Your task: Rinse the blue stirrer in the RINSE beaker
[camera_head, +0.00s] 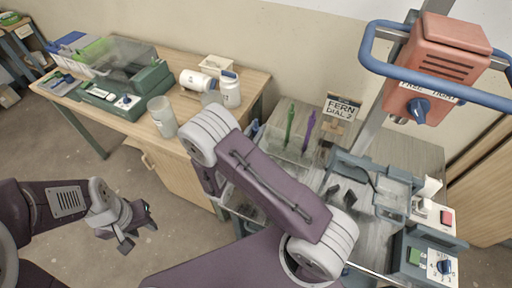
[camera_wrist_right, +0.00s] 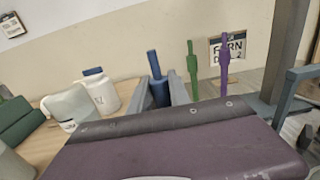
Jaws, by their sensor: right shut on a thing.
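My right gripper (camera_wrist_right: 160,98) is shut on the blue stirrer (camera_wrist_right: 154,66), whose handle stands roughly upright between the fingers. Its lower end is hidden behind my arm. In the head view my right arm covers this gripper, and only a small blue bit (camera_head: 254,128) shows beside it. My left gripper (camera_head: 138,226) is open and empty over the floor at lower left. I cannot read a RINSE label on either.
A green stirrer (camera_head: 290,123) and a purple stirrer (camera_head: 309,132) stand upright in a clear holder by the FERN DIAL 2 sign (camera_head: 341,107). White jars (camera_head: 230,90) stand on the wooden table. A red box with a dial (camera_head: 436,70) and blue rail rises at right.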

